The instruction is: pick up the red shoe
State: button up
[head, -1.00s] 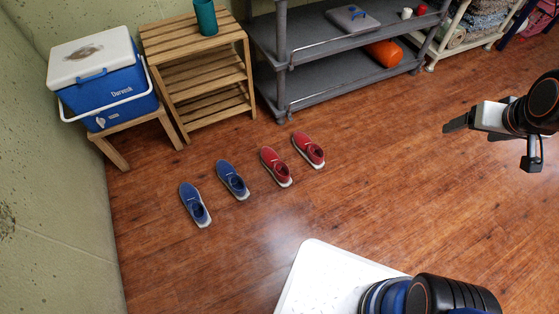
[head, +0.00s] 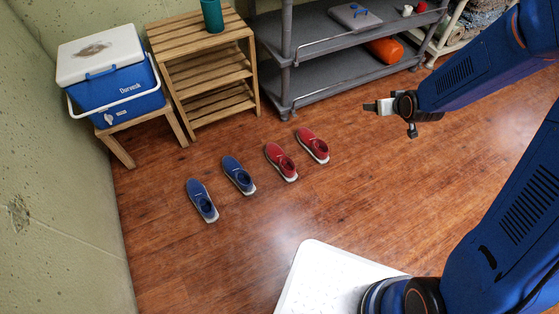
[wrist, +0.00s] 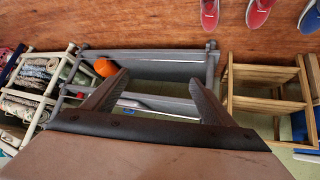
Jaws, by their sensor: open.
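Two red shoes stand side by side on the wooden floor in the head view, the left red shoe (head: 281,162) and the right red shoe (head: 313,146). In the wrist view, red shoes show at the top edge (wrist: 209,14) and (wrist: 259,12), partly cut off. My gripper (head: 370,107) is to the right of the shoes in the head view, apart from them. In the wrist view its two fingers (wrist: 158,85) are spread with nothing between them.
Two blue shoes (head: 202,200) and (head: 238,175) stand left of the red ones. Behind are a slatted wooden shelf (head: 208,75), a grey cart (head: 330,87) with an orange object (head: 385,50), and a blue cooler (head: 118,90) on a stool. The floor around the shoes is clear.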

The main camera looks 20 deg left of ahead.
jog(key=w+a+f+n+y, duration=0.1)
jog(key=a+f+y, duration=0.1)
jog(key=a+f, duration=0.7)
jog(key=n+y, duration=0.4)
jog(key=y, duration=0.1)
send_near(282, 158)
jog(key=x, duration=0.3)
jog(key=shift+w+d+f, duration=0.1)
jog(key=shift+w+f, duration=0.05)
jog(key=shift+w, duration=0.05)
jog(key=shift+s+x, duration=0.2)
jog(key=shift+x, duration=2.4)
jog(key=shift+a, duration=0.2)
jog(key=c, duration=1.7)
